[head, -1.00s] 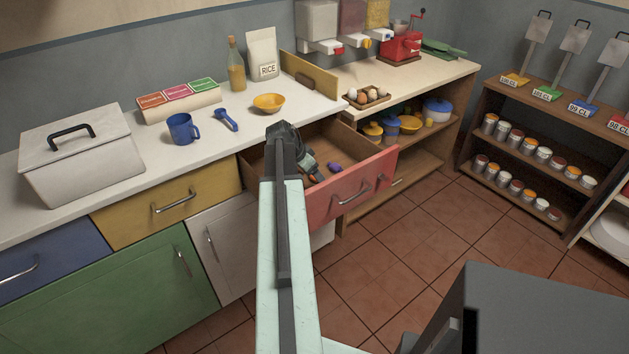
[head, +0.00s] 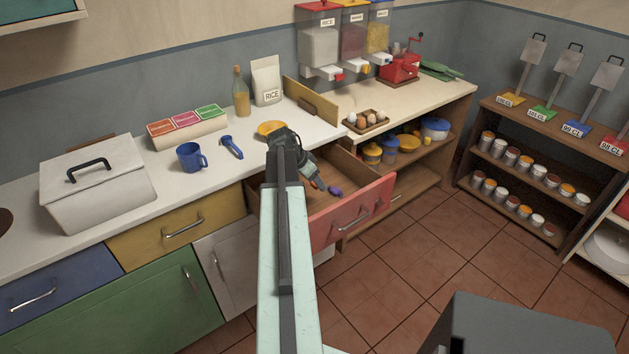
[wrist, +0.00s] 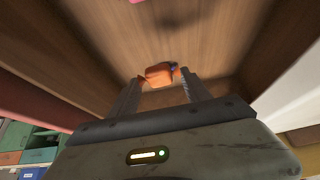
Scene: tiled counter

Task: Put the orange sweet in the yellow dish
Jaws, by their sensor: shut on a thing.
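The orange sweet (wrist: 160,74) is between the fingertips of my gripper (wrist: 160,82) in the wrist view, and the jaws are shut on it. In the head view my gripper (head: 318,184) hangs over the open drawer, with a small orange spot of the sweet at its tip. The yellow dish (head: 267,128) stands on the white counter behind my arm, partly hidden by it. It is up and left of the gripper in the head view.
The open red-fronted drawer (head: 352,216) holds a purple sweet (head: 335,191). A blue mug (head: 191,157) and a blue scoop (head: 231,148) stand left of the dish. A bottle (head: 241,93) and a rice bag (head: 267,80) stand behind it. A wooden board (head: 311,100) stands to the right.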

